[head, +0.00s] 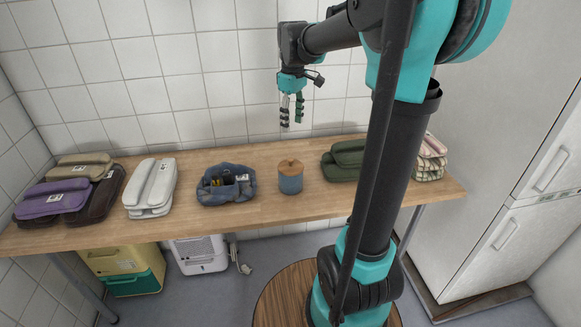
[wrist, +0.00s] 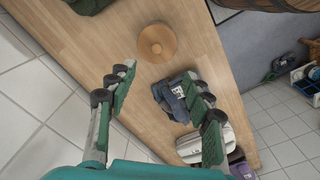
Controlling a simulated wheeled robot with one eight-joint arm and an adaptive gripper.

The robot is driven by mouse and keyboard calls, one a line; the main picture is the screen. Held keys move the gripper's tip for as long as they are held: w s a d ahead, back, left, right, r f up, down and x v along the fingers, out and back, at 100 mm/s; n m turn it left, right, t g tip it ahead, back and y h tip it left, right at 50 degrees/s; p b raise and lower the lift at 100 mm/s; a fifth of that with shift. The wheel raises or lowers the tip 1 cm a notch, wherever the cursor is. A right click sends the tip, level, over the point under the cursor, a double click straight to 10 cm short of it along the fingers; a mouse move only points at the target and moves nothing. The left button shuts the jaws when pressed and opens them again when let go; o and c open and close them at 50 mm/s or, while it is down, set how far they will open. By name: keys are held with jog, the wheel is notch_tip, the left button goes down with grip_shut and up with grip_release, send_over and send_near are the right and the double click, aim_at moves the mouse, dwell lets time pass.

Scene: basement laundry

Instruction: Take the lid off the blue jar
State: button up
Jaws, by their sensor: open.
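The blue jar (head: 290,181) stands upright on the wooden table, right of the middle. Its round wooden lid (head: 290,166) is on top of it. In the wrist view the lid (wrist: 157,43) shows from above at the upper middle and hides most of the jar. My gripper (head: 291,110) is open and empty, in the air above the table and apart from the jar. In the wrist view its two fingers (wrist: 160,95) are spread wide, with the lid lying beyond the fingertips.
A blue fabric basket (head: 225,186) with small items sits left of the jar. A green folded bundle (head: 342,160) lies close on its right. White (head: 151,188) and purple (head: 52,202) bundles lie farther left. The tiled wall (head: 150,85) is behind the table, and a white fridge (head: 495,170) stands at the right.

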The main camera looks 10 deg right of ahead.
send_over(291, 159)
jog(key=shift+n, duration=0.3)
notch_tip(291, 159, down, 11)
jog(key=shift+s+f, duration=0.1)
jog(key=shift+s, duration=0.05)
jog(key=shift+w+f, duration=0.2)
jog(key=shift+f, duration=2.35)
jog(key=shift+c, duration=0.6)
grip_shut()
